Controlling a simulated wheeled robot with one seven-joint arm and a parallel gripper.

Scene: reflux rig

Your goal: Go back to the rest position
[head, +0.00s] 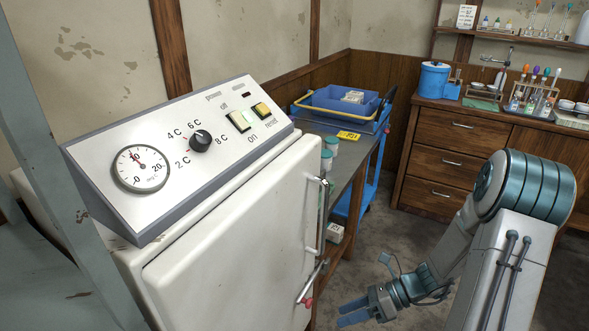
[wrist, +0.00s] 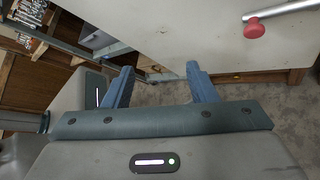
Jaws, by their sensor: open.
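My gripper (head: 354,311) is low at the bottom of the head view, to the right of a white cabinet (head: 225,240) with a sloped control panel. In the wrist view my gripper (wrist: 158,85) shows two blue fingers, spread apart with nothing between them. The white cabinet door (wrist: 190,35) is just beyond the fingertips there. A metal handle with a red knob (wrist: 254,28) is at the upper right of the wrist view. The same red knob (head: 308,302) shows near the door's lower edge in the head view. The door looks closed.
A wooden drawer cabinet (head: 455,160) with glassware is at the back right. The grey floor (head: 385,240) between them is mostly clear.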

